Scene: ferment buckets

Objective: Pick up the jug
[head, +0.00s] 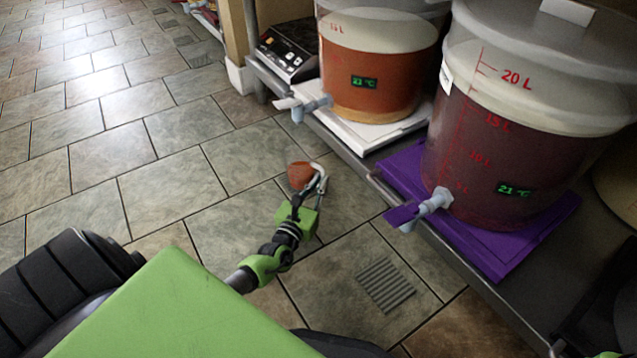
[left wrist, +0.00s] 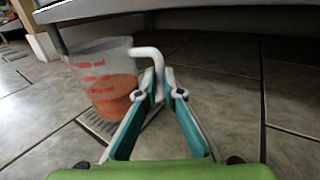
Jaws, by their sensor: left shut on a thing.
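The jug (left wrist: 108,82) is clear plastic with red markings and orange-red liquid in its lower part. In the head view the jug (head: 300,175) is small and partly hidden by my left gripper (head: 317,184). In the left wrist view the two fingers of my left gripper (left wrist: 166,82) are closed around the jug's pale handle (left wrist: 148,54). The jug is in front of the bench, over the tiled floor. I cannot tell how high it is above the floor.
An orange-filled bucket (head: 372,75) stands on a white mat (head: 385,131). A dark red bucket (head: 520,130) stands on a purple mat (head: 548,215). Their taps stick out past the bench edge (head: 450,252). A floor grate (head: 385,285) lies nearby. The floor at left is clear.

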